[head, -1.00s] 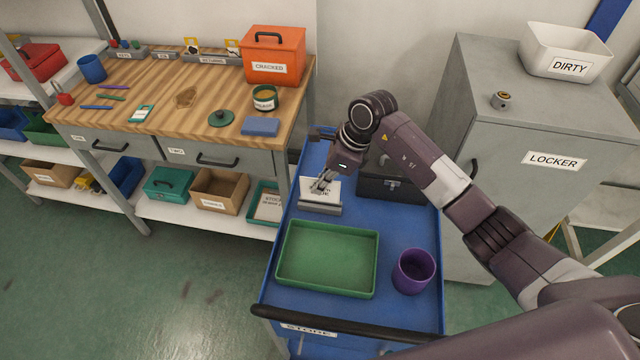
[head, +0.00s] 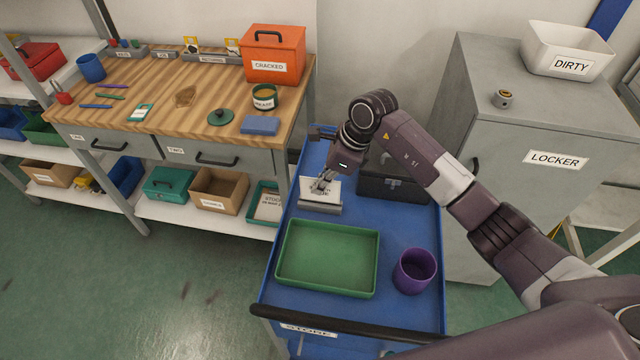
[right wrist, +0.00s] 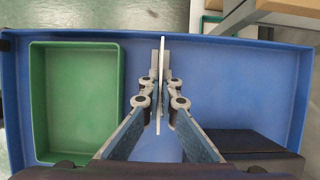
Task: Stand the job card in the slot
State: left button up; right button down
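The white job card (head: 310,186) stands upright at the grey slotted holder (head: 320,209) on the blue cart, behind the green tray. Its lower edge meets the holder in the head view; how deep it sits in the slot cannot be told. My right gripper (head: 322,185) is at the card, with a finger in front of its printed face. In the right wrist view the card (right wrist: 161,120) shows edge-on as a thin white strip between the fingers of my right gripper (right wrist: 161,75), which are closed around it. My left gripper is not in view.
The green tray (head: 283,268) and a purple cup (head: 414,271) stand on the front of the cart. A dark box (head: 388,187) is close to the right of the holder. A workbench is at left and a grey locker (head: 540,130) at right.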

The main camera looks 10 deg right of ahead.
jog(key=shift+f+b, duration=0.15)
jog(key=shift+b, duration=0.15)
dwell(0.7)
jog(key=shift+f+b, duration=0.85)
jog(key=shift+f, duration=0.1)
dwell(1.0)
jog(key=c, duration=1.6)
grip_release()
jog(key=shift+r, duration=0.1)
jog(key=shift+r+p, duration=2.15)
jog(key=shift+r, duration=1.75)
